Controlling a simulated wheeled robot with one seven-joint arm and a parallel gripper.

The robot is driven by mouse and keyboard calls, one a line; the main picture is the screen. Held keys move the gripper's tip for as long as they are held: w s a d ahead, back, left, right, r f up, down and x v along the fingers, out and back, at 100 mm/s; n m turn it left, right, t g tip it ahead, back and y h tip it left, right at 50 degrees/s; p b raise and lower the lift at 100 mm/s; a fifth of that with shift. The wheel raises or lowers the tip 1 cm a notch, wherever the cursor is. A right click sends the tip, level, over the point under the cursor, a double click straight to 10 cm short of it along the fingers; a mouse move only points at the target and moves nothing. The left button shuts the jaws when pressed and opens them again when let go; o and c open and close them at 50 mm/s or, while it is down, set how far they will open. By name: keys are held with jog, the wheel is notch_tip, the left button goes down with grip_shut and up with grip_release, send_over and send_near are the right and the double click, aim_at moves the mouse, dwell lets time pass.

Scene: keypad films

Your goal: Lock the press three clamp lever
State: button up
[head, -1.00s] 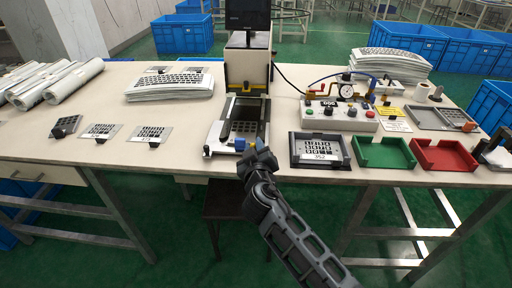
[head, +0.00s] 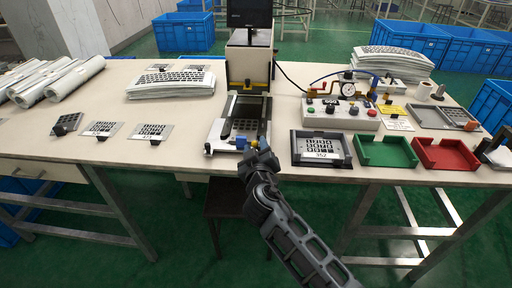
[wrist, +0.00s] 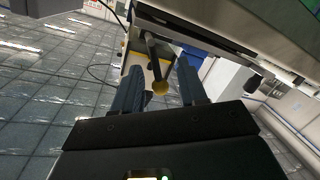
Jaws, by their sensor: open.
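The press (head: 248,62) stands at the middle of the table, with a framed bed (head: 243,114) in front of it. My gripper (head: 258,158) is at the table's front edge, close to the yellow knob.
To the right are a grey tray (head: 347,160) holding a keypad sheet, a green tray (head: 388,164), a red tray (head: 445,168) and a control box with buttons (head: 338,118). Keypad plates (head: 150,133) lie to the left.

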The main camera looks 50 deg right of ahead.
jog(key=b+v, duration=0.1)
jog(key=v, duration=0.5)
jog(key=shift+s+a, duration=0.25)
jog(key=shift+s, duration=0.05)
jog(key=s+a+f+n+y, duration=0.1)
jog(key=s+a+f+y, duration=0.1)
jog(key=s+a+y, duration=0.3)
jog(key=s+a+f+n+t, duration=0.1)
jog(key=s+a+f, duration=0.15)
jog(key=s, duration=0.45)
jog(key=s+a+f+n+y, duration=0.1)
jog(key=s+a+f+y, duration=0.1)
jog(key=s+a+y, duration=0.3)
jog(key=s+a+r, duration=0.1)
jog(key=s+r, duration=0.5)
jog(key=s, duration=0.2)
jog(key=s+a+r+t+y, duration=0.1)
jog(key=s+a+r, duration=0.1)
jog(key=s+r, duration=0.3)
jog(key=s, duration=0.3)
jog(key=shift+s+r+m+t, duration=0.25)
jog(key=shift+r+m+t, duration=0.05)
jog(key=shift+r, duration=0.1)
jog(key=shift+a, duration=0.1)
